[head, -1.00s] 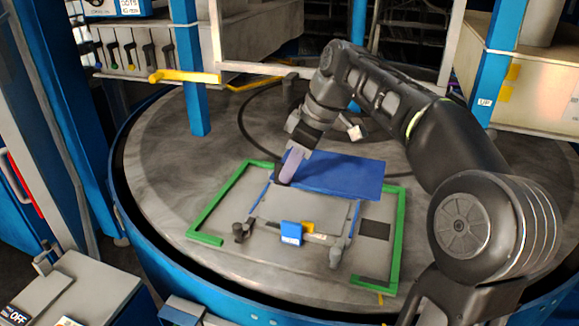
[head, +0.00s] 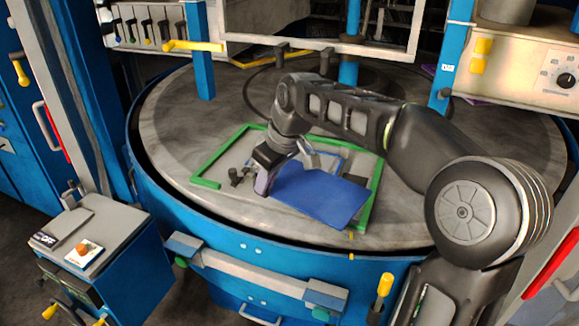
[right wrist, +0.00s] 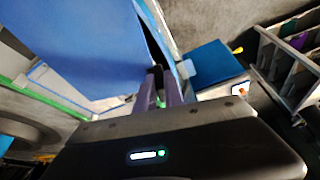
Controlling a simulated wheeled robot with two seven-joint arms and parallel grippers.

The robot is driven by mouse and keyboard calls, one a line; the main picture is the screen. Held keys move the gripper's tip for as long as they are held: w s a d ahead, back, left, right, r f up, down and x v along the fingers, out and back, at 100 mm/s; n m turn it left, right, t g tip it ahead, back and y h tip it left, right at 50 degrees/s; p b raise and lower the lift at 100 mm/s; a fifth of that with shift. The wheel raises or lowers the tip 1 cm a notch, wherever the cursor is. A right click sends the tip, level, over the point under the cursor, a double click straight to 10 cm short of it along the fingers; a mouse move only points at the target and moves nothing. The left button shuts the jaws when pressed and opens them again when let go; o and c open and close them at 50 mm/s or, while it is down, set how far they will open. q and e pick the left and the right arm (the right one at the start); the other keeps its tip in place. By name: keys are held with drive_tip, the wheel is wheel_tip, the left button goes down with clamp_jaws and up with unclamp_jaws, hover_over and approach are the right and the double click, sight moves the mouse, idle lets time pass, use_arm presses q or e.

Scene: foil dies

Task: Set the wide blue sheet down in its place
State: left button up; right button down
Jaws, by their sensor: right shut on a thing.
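The wide blue sheet (head: 322,193) is in my right gripper (head: 262,186), held by its left end in the head view. It is tilted and covers the front right part of the green-framed area (head: 209,184) on the round table. In the right wrist view the sheet (right wrist: 75,45) fills the upper left, and the fingers of my right gripper (right wrist: 165,88) are shut at its edge. A plate with blue edge strips lies partly hidden behind the sheet and arm. I cannot tell whether the sheet touches anything below. My left gripper is not in view.
The round grey table (head: 180,120) has free room at its left and back. A blue cabinet with a light grey top (head: 92,232) stands at the front left. Blue posts (head: 201,75) rise around the table. A grey bar (head: 268,277) runs along the front.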

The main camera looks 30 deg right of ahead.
drive_tip(key=w+a+f+m+h+b, duration=0.1)
drive_tip(key=w+a+f+m, duration=0.1)
drive_tip(key=a+f, duration=0.6)
drive_tip(key=w+a+f+m+b, duration=0.1)
drive_tip(key=w+a+f, duration=0.15)
drive_tip(key=a, duration=0.95)
use_arm(q)
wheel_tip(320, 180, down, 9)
drive_tip(key=b, duration=0.8)
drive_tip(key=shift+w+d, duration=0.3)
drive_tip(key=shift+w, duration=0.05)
use_arm(e)
drive_tip(key=s+a+f+m, duration=0.1)
drive_tip(key=a+f, duration=0.3)
drive_tip(key=f, duration=0.6)
drive_tip(key=shift+f+t, duration=0.3)
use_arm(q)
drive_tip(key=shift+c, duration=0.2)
